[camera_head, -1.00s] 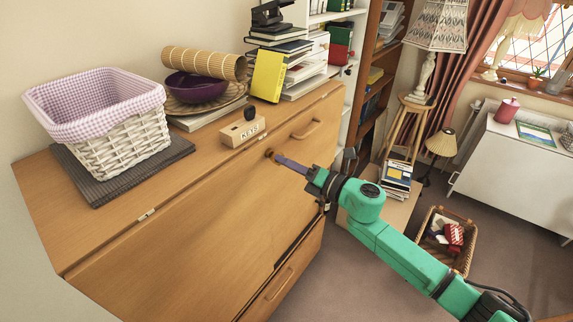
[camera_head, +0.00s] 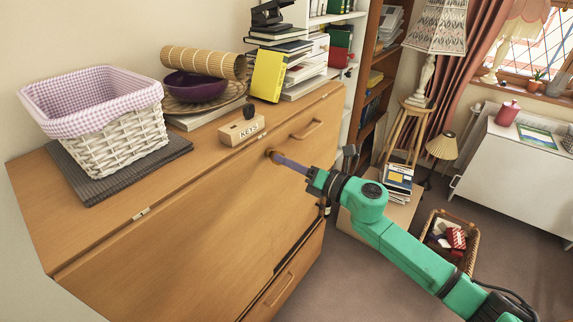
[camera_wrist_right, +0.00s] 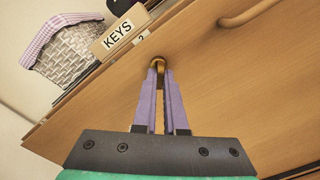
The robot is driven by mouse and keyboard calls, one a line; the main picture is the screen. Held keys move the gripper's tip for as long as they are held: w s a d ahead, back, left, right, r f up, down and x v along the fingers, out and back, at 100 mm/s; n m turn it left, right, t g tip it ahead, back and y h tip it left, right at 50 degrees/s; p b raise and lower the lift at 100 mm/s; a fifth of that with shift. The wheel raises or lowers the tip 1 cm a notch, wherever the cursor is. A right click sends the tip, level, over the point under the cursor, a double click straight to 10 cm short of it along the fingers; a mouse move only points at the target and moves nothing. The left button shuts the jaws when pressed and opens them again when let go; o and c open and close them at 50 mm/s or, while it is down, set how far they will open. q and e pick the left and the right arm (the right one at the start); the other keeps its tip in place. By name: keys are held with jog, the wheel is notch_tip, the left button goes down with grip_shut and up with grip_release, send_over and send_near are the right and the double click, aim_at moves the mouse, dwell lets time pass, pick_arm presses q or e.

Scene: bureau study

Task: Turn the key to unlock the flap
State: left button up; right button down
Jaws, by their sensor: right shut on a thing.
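The wooden bureau flap (camera_head: 215,212) is closed and flush with the bureau front. A brass key (camera_wrist_right: 157,62) sits at the lock near the flap's top edge; its head is between my fingertips and mostly hidden by them. In the head view a round brass-brown piece (camera_head: 272,154) shows at the lock. My right gripper (camera_head: 278,158) reaches in from the right with long purple fingers. In the right wrist view the fingers (camera_wrist_right: 158,70) converge on the key and are shut on it. My left gripper is not in view.
A wooden KEYS block (camera_head: 242,131) stands on the bureau top above the lock. A wicker basket (camera_head: 118,150) on a grey mat, a purple bowl (camera_head: 196,87) and books are also on top. A wooden handle (camera_head: 307,129) is right of the lock.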

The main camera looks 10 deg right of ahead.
jog(key=shift+f+n+b, duration=0.4)
jog(key=shift+n, duration=0.2)
jog(key=shift+n+b, duration=1.5)
jog(key=shift+n, duration=0.2)
jog(key=shift+r, duration=0.1)
jog(key=shift+w+n+b, duration=0.1)
jog(key=shift+n+b, duration=1.25)
jog(key=shift+n, duration=0.25)
jog(key=c, duration=1)
grip_release()
jog(key=shift+w+d+r, duration=0.1)
jog(key=shift+w, duration=0.15)
